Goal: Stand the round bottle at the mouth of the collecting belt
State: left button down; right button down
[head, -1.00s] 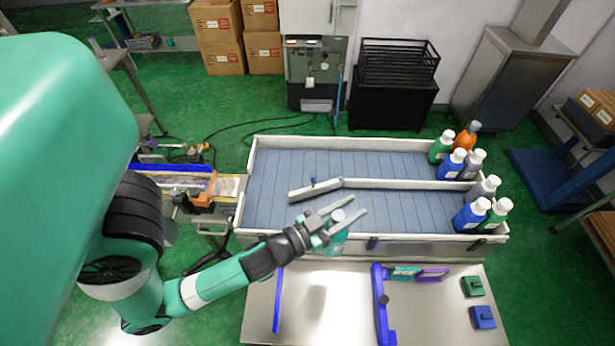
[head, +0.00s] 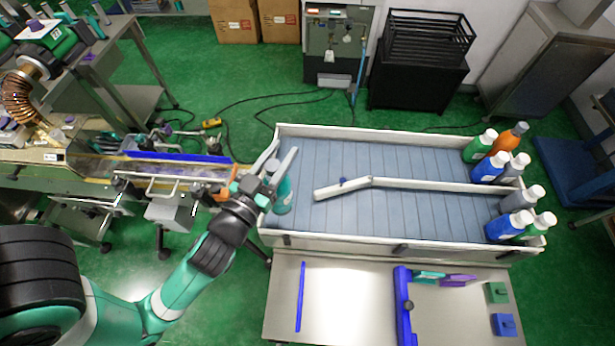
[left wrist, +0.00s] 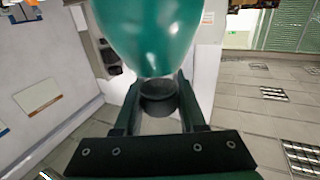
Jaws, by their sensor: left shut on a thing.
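The round teal bottle (head: 283,196) is at the left end of the collecting belt (head: 330,158), partly hidden by my left gripper (head: 276,172). The gripper is shut on it. In the left wrist view the bottle (left wrist: 148,35) fills the top middle, with the fingers (left wrist: 158,100) at either side of its narrower part. I cannot tell whether its base touches the belt. The belt is blue-grey with white side walls and a white divider (head: 420,184) with an angled left end. My right gripper is not in view.
Several bottles, including an orange one (head: 510,136) and a blue one (head: 508,225), stand at the belt's right end. A feed line with a blue rail (head: 180,157) ends just left of the belt. A steel table (head: 350,300) stands in front. The belt's middle is clear.

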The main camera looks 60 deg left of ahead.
pick_arm(q)
jog(key=shift+w+a, duration=0.15)
jog(key=w+a+f+b, duration=0.1)
jog(key=w+a+f, duration=0.6)
jog(key=a+f, duration=0.4)
jog(key=shift+w+f, duration=0.35)
jog(key=shift+f, duration=0.55)
jog(key=shift+a, duration=0.1)
jog(key=shift+f+b, duration=0.15)
jog(key=shift+b, duration=0.25)
jog(key=shift+c, duration=2.4)
grip_release()
jog(key=shift+f, duration=0.1)
